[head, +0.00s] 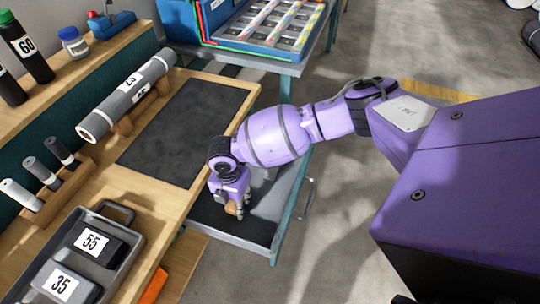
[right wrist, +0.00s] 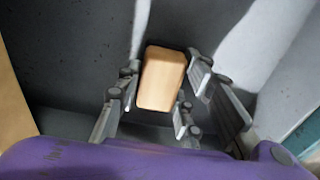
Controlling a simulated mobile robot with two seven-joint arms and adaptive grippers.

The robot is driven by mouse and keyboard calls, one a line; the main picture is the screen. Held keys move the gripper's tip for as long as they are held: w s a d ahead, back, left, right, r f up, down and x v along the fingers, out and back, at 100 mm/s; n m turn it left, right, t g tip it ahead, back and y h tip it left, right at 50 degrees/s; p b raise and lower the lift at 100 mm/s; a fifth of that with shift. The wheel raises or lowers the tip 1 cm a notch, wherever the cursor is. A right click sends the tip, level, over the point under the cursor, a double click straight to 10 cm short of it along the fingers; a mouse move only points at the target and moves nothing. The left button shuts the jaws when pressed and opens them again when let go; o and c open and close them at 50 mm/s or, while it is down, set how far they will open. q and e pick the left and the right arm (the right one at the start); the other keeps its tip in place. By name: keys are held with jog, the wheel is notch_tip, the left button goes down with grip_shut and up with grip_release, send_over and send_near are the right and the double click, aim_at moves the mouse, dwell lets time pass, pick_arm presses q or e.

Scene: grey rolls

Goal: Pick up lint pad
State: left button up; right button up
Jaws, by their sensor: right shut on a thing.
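The lint pad is a small tan block (head: 232,209), which also shows in the right wrist view (right wrist: 162,78). It is at the open drawer (head: 262,228) below the workbench's right edge. My right gripper (head: 238,204) reaches down over the drawer and is shut on the pad. In the right wrist view its fingers (right wrist: 165,88) stand on both sides of the pad. I cannot tell whether the pad touches the drawer floor. My left gripper is not in view.
The workbench holds a dark mat (head: 185,130), a grey roll (head: 125,95) on a wooden stand, and a grey tray (head: 110,278) with numbered dark blocks. A blue bin (head: 215,28) stands behind. The floor right of the drawer is clear.

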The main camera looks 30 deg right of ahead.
jog(key=shift+w+r, duration=0.1)
jog(key=shift+r, duration=0.05)
jog(key=shift+a+r, duration=0.1)
jog(key=shift+r, duration=0.4)
notch_tip(320, 180, up, 2)
jog(key=shift+r, duration=0.25)
jog(key=s+a+r+p, duration=0.1)
jog(key=s+a+r, duration=0.7)
jog(key=s, duration=0.3)
jog(key=shift+a+r, duration=0.3)
jog(key=shift+r, duration=0.4)
